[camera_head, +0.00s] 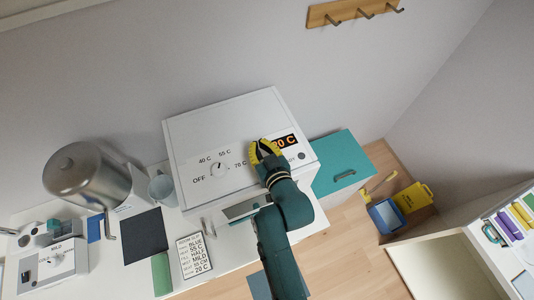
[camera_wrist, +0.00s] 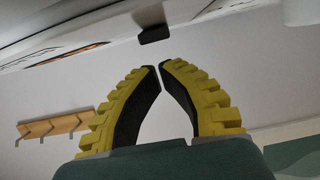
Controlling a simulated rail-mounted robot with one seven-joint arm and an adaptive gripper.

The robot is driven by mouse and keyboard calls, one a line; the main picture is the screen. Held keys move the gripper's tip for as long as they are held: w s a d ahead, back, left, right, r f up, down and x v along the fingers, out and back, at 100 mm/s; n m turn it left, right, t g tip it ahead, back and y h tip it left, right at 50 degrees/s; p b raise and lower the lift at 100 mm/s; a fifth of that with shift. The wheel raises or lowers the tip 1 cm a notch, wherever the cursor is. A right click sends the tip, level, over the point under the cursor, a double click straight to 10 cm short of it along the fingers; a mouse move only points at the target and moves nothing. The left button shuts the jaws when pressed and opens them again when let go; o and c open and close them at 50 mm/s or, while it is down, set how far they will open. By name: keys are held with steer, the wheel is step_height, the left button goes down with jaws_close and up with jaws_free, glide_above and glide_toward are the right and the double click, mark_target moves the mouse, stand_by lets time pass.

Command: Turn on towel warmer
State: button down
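The towel warmer appears to be the white box (camera_head: 225,115) against the wall. Its front has a round dial (camera_head: 219,170) with marks OFF, 40 C, 55 C and 70 C; I cannot tell where the dial points. An orange display (camera_head: 285,142), partly hidden by my gripper, seems to read 20 C. A dark round button (camera_head: 301,156) sits below the display. My yellow-fingered gripper (camera_head: 265,150) is over the panel between dial and display. In the wrist view my gripper (camera_wrist: 159,66) has its fingertips nearly together with nothing between them. A small dark block (camera_wrist: 156,34) sticks out just beyond the tips.
A teal cabinet (camera_head: 340,165) stands right. A wall hook rail (camera_head: 350,10) is above.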

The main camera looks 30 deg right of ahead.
steer(key=s+a+r+b, duration=0.1)
steer(key=s+r+b, duration=0.1)
steer(key=s+r, duration=0.3)
steer(key=v, duration=0.3)
steer(key=shift+s, duration=0.45)
steer(key=shift+a, duration=0.1)
steer(key=w+a+r+n+t+y+p, duration=0.1)
steer(key=w+a+r+t, duration=0.15)
steer(key=r, duration=0.55)
steer(key=w+a+r+n+t+y+p, duration=0.1)
steer(key=w+a+r, duration=0.15)
steer(key=r, duration=0.45)
steer(key=w+a+r+n+t+p, duration=0.1)
steer(key=a+r+t, duration=0.15)
steer(key=r, duration=0.55)
steer(key=s+a+r+t, duration=0.1)
steer(key=s+r, duration=0.2)
steer(key=r, duration=0.3)
steer(key=s+a+r+m, duration=0.1)
steer(key=s+r, duration=0.2)
steer(key=r, duration=0.4)
steer(key=shift+a+r+t, duration=0.25)
steer(key=shift+a+t, duration=0.1)
steer(key=shift+t, duration=0.05)
steer(key=shift+s, duration=0.15)
